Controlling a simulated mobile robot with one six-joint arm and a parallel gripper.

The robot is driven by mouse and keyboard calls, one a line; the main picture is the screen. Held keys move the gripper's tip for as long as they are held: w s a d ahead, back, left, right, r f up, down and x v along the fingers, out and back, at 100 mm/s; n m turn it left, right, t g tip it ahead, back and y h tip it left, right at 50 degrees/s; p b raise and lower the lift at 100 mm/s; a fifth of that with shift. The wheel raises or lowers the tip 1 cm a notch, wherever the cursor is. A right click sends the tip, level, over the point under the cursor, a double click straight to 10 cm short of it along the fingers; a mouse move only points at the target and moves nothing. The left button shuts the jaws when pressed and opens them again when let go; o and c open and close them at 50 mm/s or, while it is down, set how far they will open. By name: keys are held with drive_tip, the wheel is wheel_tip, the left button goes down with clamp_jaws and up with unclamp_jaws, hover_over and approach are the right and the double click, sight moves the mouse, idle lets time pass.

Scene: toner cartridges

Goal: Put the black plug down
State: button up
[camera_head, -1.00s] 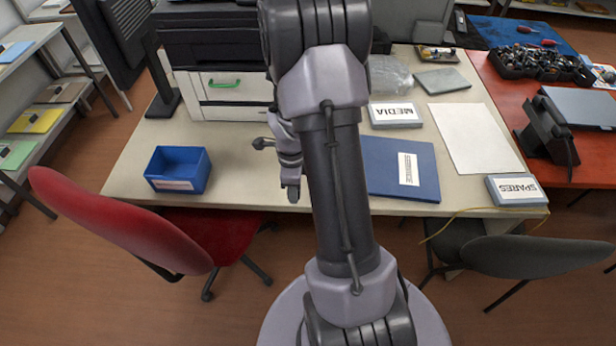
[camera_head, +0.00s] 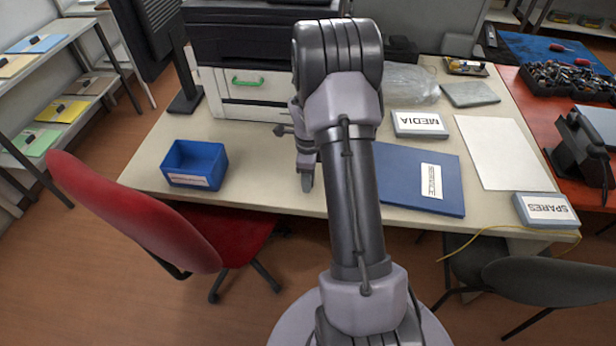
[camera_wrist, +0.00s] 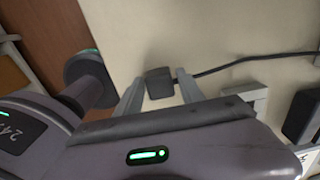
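The black plug (camera_wrist: 158,83) shows in the wrist view between the two grey fingertips of my gripper (camera_wrist: 160,76), over the pale desk top. A black cable (camera_wrist: 265,57) leads from behind the right finger to the right edge of the picture. The plug nearly fills the space between the fingers, but I cannot tell whether both fingers press on it or whether it rests on the desk. In the head view my gripper (camera_head: 306,184) points down over the front part of the desk (camera_head: 262,182), left of my arm. The plug cannot be made out there.
A blue bin (camera_head: 195,164) stands on the desk to the left, and a blue binder (camera_head: 420,185) lies to the right. A printer (camera_head: 260,30) stands behind. A red chair (camera_head: 135,212) is at the front left. Bare desk lies between bin and gripper.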

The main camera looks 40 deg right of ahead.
drive_tip(key=shift+o, duration=0.2)
wheel_tip(320, 180, up, 12)
drive_tip(key=r+p, duration=0.1)
drive_tip(key=p, duration=0.4)
drive_tip(key=a+r+n+t, duration=0.2)
drive_tip(key=a+r+n, duration=0.4)
drive_tip(key=a+r, duration=0.35)
drive_tip(key=s+a+r+n+t, duration=0.1)
drive_tip(key=s+a+r+n, duration=0.3)
drive_tip(key=s+a+n, duration=0.2)
drive_tip(key=s+a+r+n+t+y, duration=0.1)
drive_tip(key=s+a+r+n, duration=0.3)
drive_tip(key=a, duration=0.4)
drive_tip(key=s+a+r+n+t+y, duration=0.1)
drive_tip(key=s+a+r+n, duration=0.3)
drive_tip(key=s+a+n, duration=0.3)
drive_tip(key=shift+s+n+t, duration=0.3)
drive_tip(key=shift+s+t, duration=0.05)
drive_tip(key=shift+t, duration=0.05)
